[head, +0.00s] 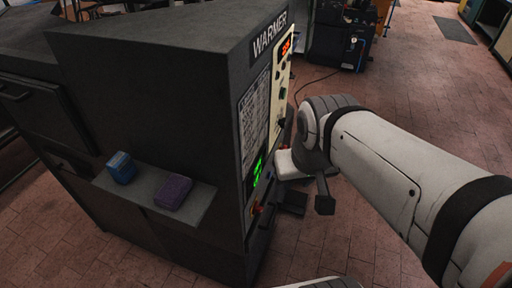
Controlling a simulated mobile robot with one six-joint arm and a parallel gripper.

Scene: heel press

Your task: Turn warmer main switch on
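The warmer (165,65) is a tall dark grey cabinet with a WARMER label at its top. Its narrow control face is seen at a steep angle. A cream panel (284,85) there has a red display and small dark knobs. Lower down are a green display (257,170) and a small red and yellow control (256,209). I cannot tell which control is the main switch or its position. My gripper (308,200) is in front of the lower part of this face, close to it. Its fingers are dark and partly hidden; whether they are open, or touch anything, is unclear.
A side shelf (146,207) on the warmer carries a blue box (121,167) and a purple block (173,191). A black machine (341,35) stands at the back with a cable on the floor. The brick floor (440,100) right of the warmer is largely clear.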

